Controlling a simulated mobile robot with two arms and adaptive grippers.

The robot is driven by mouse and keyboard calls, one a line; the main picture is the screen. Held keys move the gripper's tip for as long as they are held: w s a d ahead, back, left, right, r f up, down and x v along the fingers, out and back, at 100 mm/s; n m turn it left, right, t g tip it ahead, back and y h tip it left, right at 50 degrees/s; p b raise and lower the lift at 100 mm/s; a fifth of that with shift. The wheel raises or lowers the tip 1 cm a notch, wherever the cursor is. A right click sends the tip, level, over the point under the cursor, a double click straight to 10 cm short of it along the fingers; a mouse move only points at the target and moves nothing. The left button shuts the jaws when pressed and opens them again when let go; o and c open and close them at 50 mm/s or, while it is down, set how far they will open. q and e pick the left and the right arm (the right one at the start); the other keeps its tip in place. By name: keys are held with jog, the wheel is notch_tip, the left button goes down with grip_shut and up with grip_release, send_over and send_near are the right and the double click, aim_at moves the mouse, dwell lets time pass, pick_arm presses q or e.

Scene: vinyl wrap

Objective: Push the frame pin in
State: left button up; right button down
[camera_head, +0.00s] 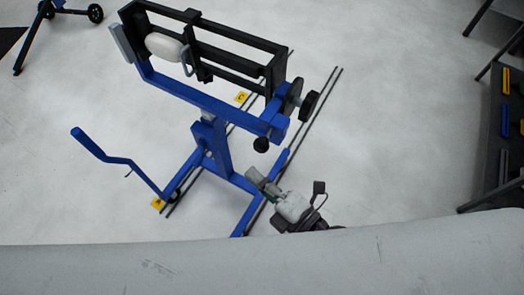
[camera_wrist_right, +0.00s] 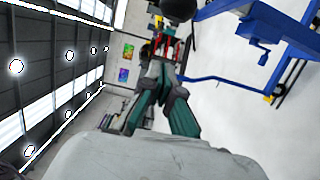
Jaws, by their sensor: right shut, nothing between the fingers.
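A blue stand (camera_head: 219,148) carries a black rectangular frame (camera_head: 222,38) on a blue beam, with a white rounded piece (camera_head: 165,46) inside it. A black round knob (camera_head: 261,144) hangs under the right end of the beam; I cannot tell for sure whether it is the frame pin. My right gripper (camera_head: 257,177) is shut and empty, just below the knob in the head view and apart from it. In the right wrist view, the fingers (camera_wrist_right: 166,42) point towards a dark round shape (camera_wrist_right: 179,8) at the top edge. The blue stand (camera_wrist_right: 262,24) is at upper right. My left gripper is not in view.
Black wheel-like discs (camera_head: 309,104) stick out at the frame's right end. A bent blue lever (camera_head: 118,160) reaches out left. Dark rails (camera_head: 321,108) lie on the floor under the stand. A dark rack (camera_head: 503,130) stands at the right edge.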

aim_at(264, 142)
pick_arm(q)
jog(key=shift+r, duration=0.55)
pick_arm(e)
jog(key=w, duration=0.2)
jog(key=w+d, duration=0.1)
jog(key=w, duration=0.1)
jog(key=shift+w+d, duration=0.1)
jog(key=shift+d, duration=0.1)
pick_arm(q)
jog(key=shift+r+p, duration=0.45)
jog(key=shift+p, duration=0.25)
pick_arm(e)
jog(key=w+d, duration=0.2)
jog(key=shift+w+r, duration=0.1)
jog(key=shift+w, duration=0.2)
jog(key=shift+a, duration=0.1)
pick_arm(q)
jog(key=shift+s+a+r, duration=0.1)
